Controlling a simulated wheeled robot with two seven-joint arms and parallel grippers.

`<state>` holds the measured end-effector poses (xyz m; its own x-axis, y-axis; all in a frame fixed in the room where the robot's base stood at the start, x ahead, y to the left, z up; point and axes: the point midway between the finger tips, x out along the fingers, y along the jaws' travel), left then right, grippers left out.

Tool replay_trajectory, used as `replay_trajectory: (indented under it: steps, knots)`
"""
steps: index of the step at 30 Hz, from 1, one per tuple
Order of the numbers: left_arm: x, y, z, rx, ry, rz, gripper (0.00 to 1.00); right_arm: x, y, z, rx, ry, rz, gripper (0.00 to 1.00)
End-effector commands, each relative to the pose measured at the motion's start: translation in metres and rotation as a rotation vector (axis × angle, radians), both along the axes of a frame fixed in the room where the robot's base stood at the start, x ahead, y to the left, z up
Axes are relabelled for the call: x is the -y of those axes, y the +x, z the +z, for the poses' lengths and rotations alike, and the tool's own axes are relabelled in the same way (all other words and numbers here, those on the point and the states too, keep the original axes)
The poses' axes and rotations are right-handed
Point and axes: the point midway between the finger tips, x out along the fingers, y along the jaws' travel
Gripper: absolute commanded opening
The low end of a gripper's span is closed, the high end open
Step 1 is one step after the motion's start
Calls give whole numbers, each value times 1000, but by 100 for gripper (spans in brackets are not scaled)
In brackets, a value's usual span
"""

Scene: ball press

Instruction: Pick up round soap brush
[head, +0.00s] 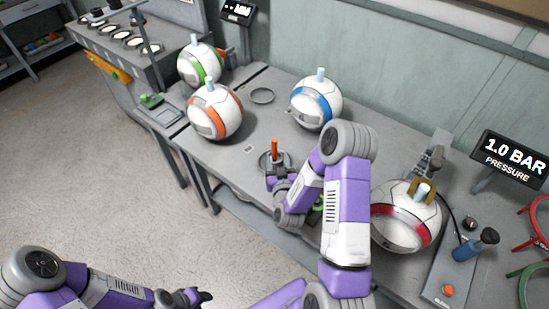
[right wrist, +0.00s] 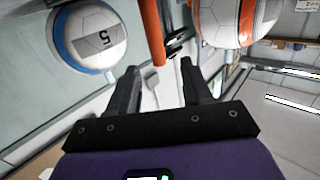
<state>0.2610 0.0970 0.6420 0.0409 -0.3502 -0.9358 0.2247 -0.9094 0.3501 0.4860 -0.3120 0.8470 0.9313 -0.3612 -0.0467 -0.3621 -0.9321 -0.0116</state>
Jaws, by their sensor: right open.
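The soap brush shows as an upright orange handle (head: 274,148) in a round dark dish (head: 264,163) near the front edge of the table. Its lower part is hidden. In the right wrist view the orange handle (right wrist: 153,32) stands just beyond the fingertips, roughly between their lines. My right gripper (head: 273,173) is open and empty, close to the dish on its near side; its two dark fingers (right wrist: 158,70) are spread. My left gripper (head: 190,297) hangs low at the bottom left, away from the table, and its jaws are too small to judge.
White balls with orange (head: 215,112), green (head: 201,64) and blue (head: 316,103) bands stand behind the dish. A red-banded ball (head: 405,222) sits in the press at right, near a pressure display (head: 513,160). An empty ring (head: 262,95) lies at the back.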

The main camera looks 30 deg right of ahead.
Motion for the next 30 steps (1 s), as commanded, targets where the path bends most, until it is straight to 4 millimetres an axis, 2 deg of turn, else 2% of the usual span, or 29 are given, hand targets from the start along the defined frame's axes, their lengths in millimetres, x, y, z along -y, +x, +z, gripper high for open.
replay_trajectory:
  steps: [6,19,28,29,30]
  knots:
    - [0,0,-4,1,0,0,43,13,14,9,46,-32,-26,49]
    - [0,0,-12,1,0,0,43,30,65,0,41,-29,-25,49]
    - [0,0,-12,1,0,0,43,32,71,0,39,-28,-23,49]
    - [0,0,-12,1,0,0,43,32,71,0,39,-28,-23,48]
    - [0,0,-12,1,0,0,43,32,71,0,39,-28,-23,42]
